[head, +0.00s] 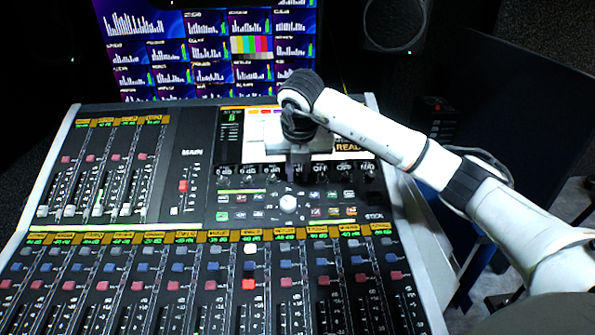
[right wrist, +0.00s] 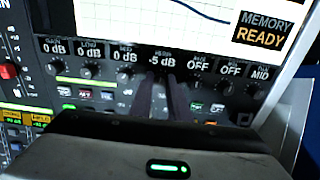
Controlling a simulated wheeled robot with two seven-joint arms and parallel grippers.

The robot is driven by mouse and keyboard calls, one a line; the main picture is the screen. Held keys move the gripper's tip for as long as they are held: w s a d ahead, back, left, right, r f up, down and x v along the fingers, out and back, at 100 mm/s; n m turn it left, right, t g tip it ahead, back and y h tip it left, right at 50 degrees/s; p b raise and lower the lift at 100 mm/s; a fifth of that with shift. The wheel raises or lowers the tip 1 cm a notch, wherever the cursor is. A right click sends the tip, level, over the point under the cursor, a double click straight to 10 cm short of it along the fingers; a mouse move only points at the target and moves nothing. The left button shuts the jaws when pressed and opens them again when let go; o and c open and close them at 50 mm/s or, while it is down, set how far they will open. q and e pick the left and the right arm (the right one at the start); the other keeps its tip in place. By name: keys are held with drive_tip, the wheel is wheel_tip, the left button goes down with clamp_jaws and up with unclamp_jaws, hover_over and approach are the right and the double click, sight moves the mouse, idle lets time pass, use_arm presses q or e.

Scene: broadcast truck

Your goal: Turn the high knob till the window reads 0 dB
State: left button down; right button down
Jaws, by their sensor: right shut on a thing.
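The mixing console (head: 200,155) has a row of small knobs with reading windows under its screen. In the right wrist view, the window above my right gripper (right wrist: 162,88) reads -5 dB (right wrist: 161,61); its small label is too blurred to read surely. My right gripper is shut on the knob below this window, and its dark fingers hide most of the knob. In the head view my right gripper (head: 299,165) reaches down to this row, and the wrist covers part of the screen. My left gripper is not in view.
Windows to the left read 0 dB (right wrist: 125,56); those to the right read OFF (right wrist: 198,65), OFF and MID (right wrist: 260,73). Neighbouring knobs (right wrist: 196,84) stand close on both sides. A white round knob (head: 288,203) and lit buttons lie below, then rows of faders.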

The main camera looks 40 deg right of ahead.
drive_tip(key=shift+m+b, duration=0.6)
drive_tip(key=shift+m, duration=0.5)
drive_tip(key=shift+m+b, duration=0.35)
drive_tip(key=shift+m, duration=0.35)
drive_tip(key=shift+m+b, duration=0.3)
drive_tip(key=shift+m, duration=0.4)
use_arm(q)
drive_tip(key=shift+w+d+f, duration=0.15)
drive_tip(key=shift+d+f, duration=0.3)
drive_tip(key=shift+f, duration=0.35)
use_arm(e)
drive_tip(key=shift+m, duration=0.3)
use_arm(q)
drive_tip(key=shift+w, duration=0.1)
use_arm(e)
drive_tip(key=c, duration=1.7)
unclamp_jaws()
drive_tip(key=shift+r, duration=0.1)
